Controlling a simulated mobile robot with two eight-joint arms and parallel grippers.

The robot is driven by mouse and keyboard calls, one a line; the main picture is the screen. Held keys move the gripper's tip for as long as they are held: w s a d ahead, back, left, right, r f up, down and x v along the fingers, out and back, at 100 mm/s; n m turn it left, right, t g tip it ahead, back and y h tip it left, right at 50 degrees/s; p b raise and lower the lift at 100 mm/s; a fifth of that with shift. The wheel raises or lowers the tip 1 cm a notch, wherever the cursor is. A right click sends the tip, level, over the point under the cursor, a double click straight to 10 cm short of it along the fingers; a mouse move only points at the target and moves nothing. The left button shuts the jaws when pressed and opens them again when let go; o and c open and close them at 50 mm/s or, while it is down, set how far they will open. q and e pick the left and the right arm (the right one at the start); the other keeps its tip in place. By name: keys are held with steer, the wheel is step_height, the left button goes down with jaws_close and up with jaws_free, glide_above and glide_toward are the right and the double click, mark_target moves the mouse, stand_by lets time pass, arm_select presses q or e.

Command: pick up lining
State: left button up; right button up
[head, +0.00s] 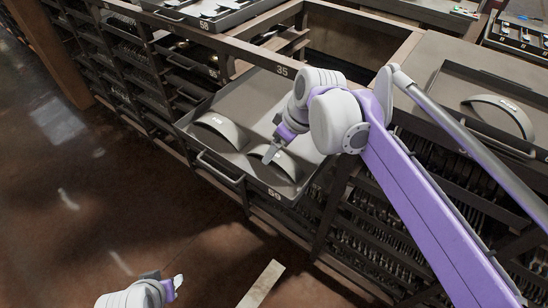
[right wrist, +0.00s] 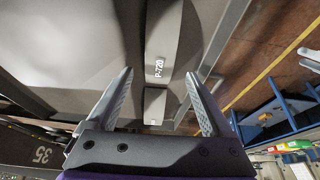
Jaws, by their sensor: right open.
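Two dark grey curved linings lie in a pulled-out drawer (head: 255,92) in the head view, a left lining (head: 218,126) and a right lining (head: 287,166). My right gripper (head: 270,154) is at the right lining and partly covers it. In the right wrist view, my right gripper (right wrist: 160,92) is open. A grey curved surface with a white "P-720" label (right wrist: 160,68) shows between and beyond its fingers, not gripped. Whether the fingertips touch it I cannot tell. My left gripper (head: 174,284) is low at the bottom left, over the floor, away from the drawer.
The drawer has raised walls and a front handle (head: 218,168). Another curved lining (head: 500,115) lies in a tray at the right. Shelf racks (head: 130,60) stand on the left. The brown floor (head: 110,190) in front is clear.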

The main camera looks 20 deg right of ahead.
mark_target(274, 159)
steer(key=x, duration=0.4)
steer(key=shift+d+f, duration=0.1)
steer(key=shift+f, duration=0.15)
jaws_close()
